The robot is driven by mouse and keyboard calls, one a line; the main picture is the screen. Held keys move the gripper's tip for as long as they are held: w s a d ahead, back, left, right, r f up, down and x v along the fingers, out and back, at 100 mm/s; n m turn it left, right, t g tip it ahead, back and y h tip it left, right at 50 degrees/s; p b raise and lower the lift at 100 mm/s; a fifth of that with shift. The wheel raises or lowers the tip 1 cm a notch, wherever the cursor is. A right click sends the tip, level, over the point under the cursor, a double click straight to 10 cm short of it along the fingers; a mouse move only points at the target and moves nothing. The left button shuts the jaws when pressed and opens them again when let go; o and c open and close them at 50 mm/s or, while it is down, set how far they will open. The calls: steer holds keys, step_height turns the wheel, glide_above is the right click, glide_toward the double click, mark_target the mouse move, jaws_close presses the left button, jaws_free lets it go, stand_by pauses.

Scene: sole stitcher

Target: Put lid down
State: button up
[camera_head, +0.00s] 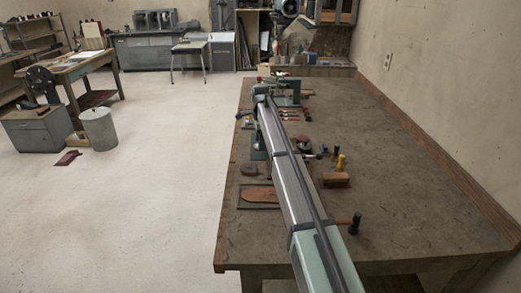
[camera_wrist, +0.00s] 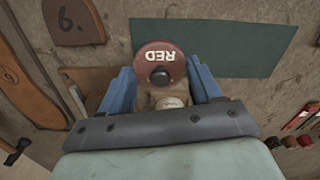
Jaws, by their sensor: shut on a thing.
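In the wrist view my gripper (camera_wrist: 160,68) has its two blue fingers on either side of a round red-brown lid (camera_wrist: 153,55). The lid has a black knob and white letters "RED", upside down in the picture. My gripper is shut on the lid; the exact contact is hard to see. A pale round thing (camera_wrist: 171,102) shows between the fingers, nearer the gripper body; what it is cannot be told. A dark green mat (camera_wrist: 240,48) lies on the table just beyond and to the right of the lid. In the head view my arm hides the lid.
Leather soles (camera_wrist: 74,22) lie at the left in the wrist view. Several coloured-handled tools (camera_wrist: 305,115) lie at the right. In the head view the workbench (camera_head: 400,190) has a hammer (camera_head: 354,224) and a brush (camera_head: 336,180). Its right side is mostly clear.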

mark_target(261, 155)
steer(key=shift+f, duration=2.05)
steer(key=shift+f, duration=0.1)
steer(key=o, duration=1)
step_height(261, 155, up, 12)
steer(key=shift+r, duration=0.1)
